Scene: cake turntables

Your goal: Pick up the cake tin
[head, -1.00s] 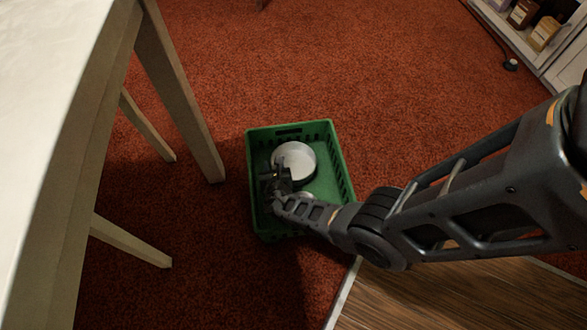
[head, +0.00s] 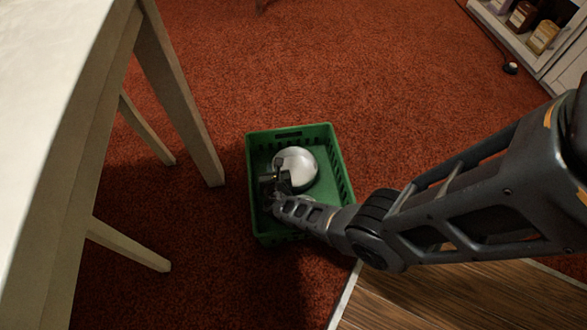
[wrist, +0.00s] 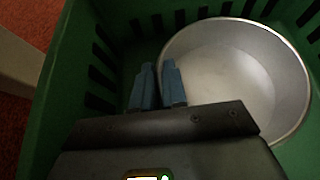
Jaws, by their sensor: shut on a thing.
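The cake tin (head: 298,165) is a round, shallow, silvery tin inside the green crate, toward its far left part. In the wrist view the tin (wrist: 240,75) shows its pale inside and rim to the right of the fingers. My gripper (head: 270,182) reaches into the crate at the tin's near left edge. In the wrist view its two blue fingertips (wrist: 158,85) are close together, with the tin's left rim between them. The gripper's body hides the near part of the tin. I cannot tell whether the tin is clear of the crate floor.
The green crate (head: 341,182) has slotted walls around the tin and stands on red carpet (head: 225,60). A pale table (head: 50,90) with legs stands to the left. A shelf with bottles (head: 540,36) is at the far right. Wooden floor (head: 450,298) lies at the lower right.

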